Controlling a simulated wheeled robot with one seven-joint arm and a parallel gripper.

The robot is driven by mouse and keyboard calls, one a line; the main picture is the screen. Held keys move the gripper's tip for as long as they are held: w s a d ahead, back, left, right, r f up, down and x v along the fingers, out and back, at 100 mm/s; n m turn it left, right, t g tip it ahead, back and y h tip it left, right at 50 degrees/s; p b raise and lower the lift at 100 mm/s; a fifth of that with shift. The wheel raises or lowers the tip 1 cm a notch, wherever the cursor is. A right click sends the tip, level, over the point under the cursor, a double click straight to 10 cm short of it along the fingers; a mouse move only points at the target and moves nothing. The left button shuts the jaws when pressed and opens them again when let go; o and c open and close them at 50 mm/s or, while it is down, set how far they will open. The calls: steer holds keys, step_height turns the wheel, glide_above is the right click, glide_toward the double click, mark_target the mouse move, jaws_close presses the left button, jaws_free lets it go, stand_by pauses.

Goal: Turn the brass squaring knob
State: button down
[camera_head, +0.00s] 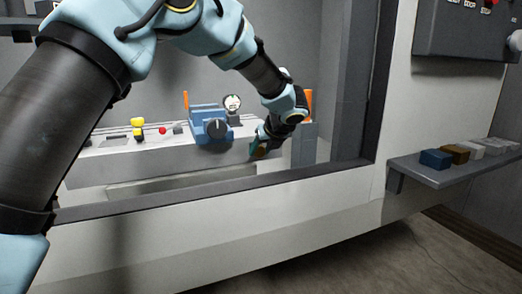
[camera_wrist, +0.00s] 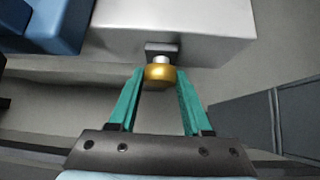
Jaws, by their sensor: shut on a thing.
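The brass squaring knob (camera_wrist: 160,75) sits on a short pale shaft that comes out of a dark square plate on the light bench block. My gripper (camera_wrist: 160,84) has its two teal fingers shut on the knob, one fingertip at each side. In the head view my gripper (camera_head: 261,150) is at the front right of the bench, and a small part of the brass knob (camera_head: 261,153) shows by the fingers. The knob's shaft is hidden in the head view.
A blue clamp unit (camera_head: 211,128) with a dark knob stands left of my gripper, beside a round dial gauge (camera_head: 232,102). A grey post (camera_head: 304,146) stands close on the right. The booth's front sill (camera_head: 200,196) runs below. A shelf (camera_head: 440,176) holds several small blocks outside.

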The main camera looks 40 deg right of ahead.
steer(key=shift+r+p, duration=0.1)
steer(key=shift+p, duration=0.4)
steer(key=shift+s+d+m+t+y+p, duration=0.15)
steer(key=shift+m+t+y+p, duration=0.25)
steer(key=shift+y+p, duration=0.55)
steer(key=shift+d+f+m+t+y+p, duration=0.15)
steer(key=shift+m+t+y+p, duration=0.45)
steer(key=shift+m+y+p, duration=0.65)
steer(key=shift+n+p, duration=0.3)
steer(key=shift+n, duration=0.05)
steer(key=shift+c, duration=1.7)
jaws_free()
steer(key=b+v, duration=0.2)
steer(key=v, duration=0.8)
steer(key=shift+s, duration=0.3)
